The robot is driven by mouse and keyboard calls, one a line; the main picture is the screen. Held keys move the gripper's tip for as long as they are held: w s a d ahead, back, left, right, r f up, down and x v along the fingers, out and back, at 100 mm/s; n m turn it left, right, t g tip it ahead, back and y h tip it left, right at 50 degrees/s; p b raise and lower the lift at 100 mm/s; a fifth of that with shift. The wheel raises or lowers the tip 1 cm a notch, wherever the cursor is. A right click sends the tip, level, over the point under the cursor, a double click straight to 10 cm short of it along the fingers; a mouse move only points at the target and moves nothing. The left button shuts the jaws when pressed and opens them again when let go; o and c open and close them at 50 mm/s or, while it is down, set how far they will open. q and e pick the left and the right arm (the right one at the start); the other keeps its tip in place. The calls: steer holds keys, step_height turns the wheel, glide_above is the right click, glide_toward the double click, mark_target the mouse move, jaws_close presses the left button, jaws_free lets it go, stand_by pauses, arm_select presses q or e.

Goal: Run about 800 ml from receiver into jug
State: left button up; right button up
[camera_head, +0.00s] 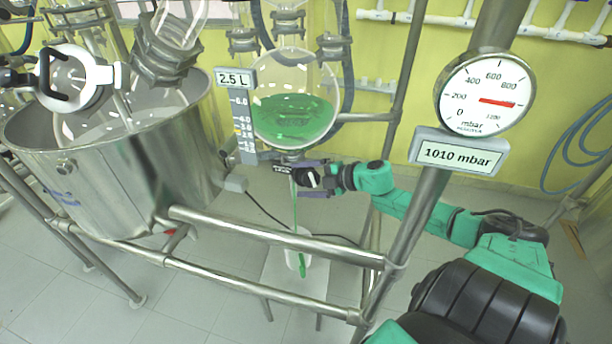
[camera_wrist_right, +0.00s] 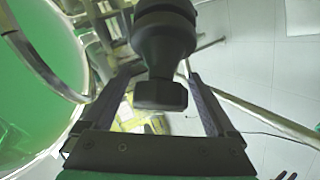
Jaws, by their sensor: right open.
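The receiver (camera_head: 292,100) is a round glass flask partly filled with green liquid, with a 2.5 L sign (camera_head: 232,79) and a scale beside it. A thin green stream (camera_head: 296,212) runs from its outlet down to the white jug (camera_head: 292,258), which has green at its side. My right gripper (camera_head: 306,179) is at the outlet valve under the receiver. In the right wrist view its fingers (camera_wrist_right: 155,105) are open on either side of the valve's black knob (camera_wrist_right: 162,55), with gaps visible. The jug's inside is hard to see. My left gripper is not in view.
The jug stands on a low white stand (camera_head: 322,290). Steel frame rails (camera_head: 275,237) cross in front of it. A large steel vessel (camera_head: 120,165) is at left. A round gauge (camera_head: 484,93) and a 1010 mbar sign (camera_head: 458,152) are at right.

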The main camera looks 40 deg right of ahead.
steer(key=p+v, duration=0.3)
steer(key=v, duration=1.1)
steer(key=shift+s+d, duration=0.15)
steer(key=shift+s, duration=0.1)
stand_by(6.3)
